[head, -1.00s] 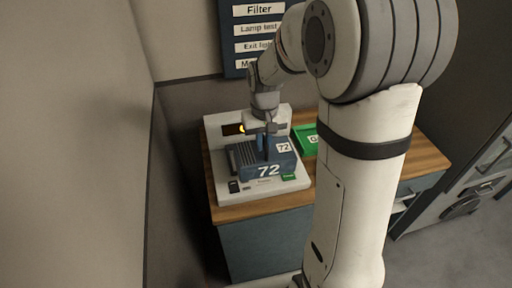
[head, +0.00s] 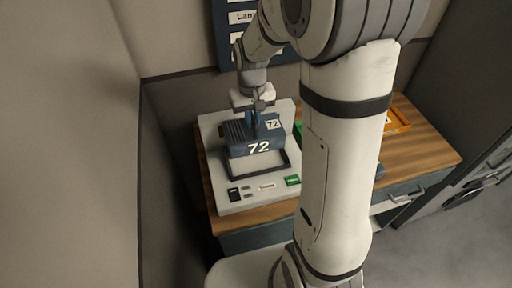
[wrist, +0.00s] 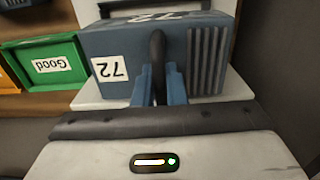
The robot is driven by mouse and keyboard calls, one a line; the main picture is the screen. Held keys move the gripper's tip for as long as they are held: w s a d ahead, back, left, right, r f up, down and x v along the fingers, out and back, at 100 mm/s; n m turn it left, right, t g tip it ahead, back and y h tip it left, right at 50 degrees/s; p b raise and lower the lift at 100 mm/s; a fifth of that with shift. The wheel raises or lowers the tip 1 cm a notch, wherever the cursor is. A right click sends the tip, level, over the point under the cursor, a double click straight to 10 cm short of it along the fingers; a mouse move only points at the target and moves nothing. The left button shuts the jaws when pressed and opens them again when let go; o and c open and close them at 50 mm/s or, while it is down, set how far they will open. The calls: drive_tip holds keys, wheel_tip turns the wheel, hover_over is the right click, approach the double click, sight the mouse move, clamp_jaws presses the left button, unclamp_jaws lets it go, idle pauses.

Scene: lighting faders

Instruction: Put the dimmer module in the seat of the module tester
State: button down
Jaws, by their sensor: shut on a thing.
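The dimmer module is a dark blue box (head: 255,143) with ribs on its left side and "72" labels. It also shows in the wrist view (wrist: 205,55). My gripper (head: 252,115) is above it; in the wrist view its blue fingers (wrist: 158,85) are shut on the module's black handle. The module tester (head: 225,190) is a white unit on the bench. The module is over its rear part, and a dark-rimmed seat area (head: 287,168) shows in front of and below the module. The module's underside is hidden, so I cannot tell whether it touches the tester.
The tester's front has a black switch and a green label (head: 292,180). A green tray labelled "Good" (wrist: 45,65) stands beside the tester. An orange tray (head: 402,122) is farther right on the wooden bench (head: 425,150). A wall is close on the left. My arm hides part of the bench.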

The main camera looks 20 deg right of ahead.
wheel_tip(320, 180, down, 9)
drive_tip(key=shift+w+d+r+p, duration=0.1)
drive_tip(key=shift+d+p, duration=0.05)
drive_tip(key=shift+p, duration=0.55)
drive_tip(key=c, duration=1.5)
unclamp_jaws()
wheel_tip(320, 180, up, 11)
drive_tip(key=shift+f+b, duration=0.1)
drive_tip(key=shift+b, duration=0.6)
drive_tip(key=shift+s+r, duration=0.2)
drive_tip(key=shift+r, duration=0.5)
drive_tip(key=shift+s+d+r+t, duration=0.1)
drive_tip(key=shift+s+r+t, duration=0.45)
drive_tip(key=shift+s+r, duration=1.65)
drive_tip(key=shift+s+a+r+t, duration=0.1)
drive_tip(key=shift+s+r+t, duration=0.45)
drive_tip(key=shift+s, duration=3.3)
drive_tip(key=shift+s+d+r+t, duration=0.1)
drive_tip(key=shift+s+r+t, duration=0.85)
drive_tip(key=shift+s, duration=2.1)
drive_tip(key=shift+r+g, duration=0.25)
drive_tip(key=shift+g, duration=0.1)
